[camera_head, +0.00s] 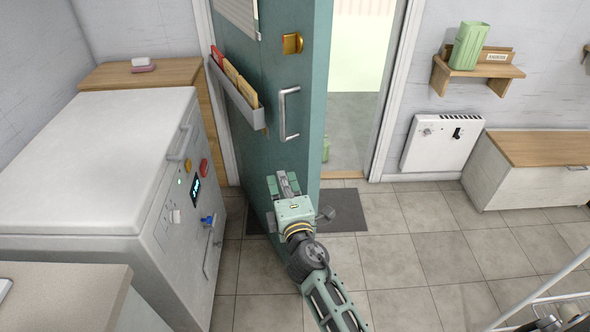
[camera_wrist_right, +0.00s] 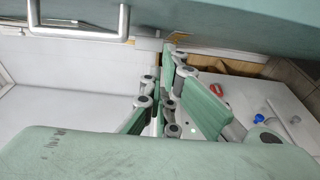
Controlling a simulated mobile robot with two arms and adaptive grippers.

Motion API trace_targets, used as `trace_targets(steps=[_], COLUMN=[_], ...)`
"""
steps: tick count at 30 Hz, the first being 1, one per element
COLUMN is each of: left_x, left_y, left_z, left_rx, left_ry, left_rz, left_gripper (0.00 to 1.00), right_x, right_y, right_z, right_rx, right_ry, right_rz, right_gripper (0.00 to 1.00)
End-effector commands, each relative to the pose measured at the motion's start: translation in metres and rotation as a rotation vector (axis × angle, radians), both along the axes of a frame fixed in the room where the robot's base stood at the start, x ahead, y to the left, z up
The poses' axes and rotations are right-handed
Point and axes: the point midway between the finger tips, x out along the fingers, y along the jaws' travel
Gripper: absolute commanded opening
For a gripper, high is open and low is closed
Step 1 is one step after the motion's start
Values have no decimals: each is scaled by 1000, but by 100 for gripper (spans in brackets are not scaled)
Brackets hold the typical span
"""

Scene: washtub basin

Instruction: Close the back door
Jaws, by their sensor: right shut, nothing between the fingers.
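The back door (camera_head: 300,75) is teal and stands open, swung into the room, with the doorway showing to its right. It has a silver bar handle (camera_head: 283,114) and a brass latch (camera_head: 292,43). My right gripper (camera_head: 286,184) is shut and empty, below the handle and close to the door's face; I cannot tell whether it touches. In the right wrist view the door (camera_wrist_right: 220,32) spans the top, with the handle (camera_wrist_right: 80,34) at upper left, apart from the shut fingers (camera_wrist_right: 172,58). My left gripper is not in view.
A white appliance (camera_head: 100,160) with knobs stands left of the door. A letter rack (camera_head: 238,98) hangs on the door. A dark mat (camera_head: 343,212) lies on the tiles by the doorway. A wall heater (camera_head: 440,143) and a cabinet (camera_head: 530,175) stand right; the tiled floor between is clear.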

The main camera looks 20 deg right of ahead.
Motion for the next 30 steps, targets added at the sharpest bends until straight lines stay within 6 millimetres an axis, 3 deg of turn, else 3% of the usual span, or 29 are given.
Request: trace_targets(steps=[2,6,10,30], left_x=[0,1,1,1], left_y=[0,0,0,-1], left_z=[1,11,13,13], left_rx=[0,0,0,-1], left_ry=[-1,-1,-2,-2], left_rz=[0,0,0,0], left_gripper=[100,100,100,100], right_x=[17,17,18,20], right_y=[-1,-25,-36,-49], right_z=[1,1,1,0], right_rx=[0,-3,-1,-4], right_ry=[-1,2,0,-1], right_rz=[-1,-2,0,16], right_gripper=[0,0,0,0])
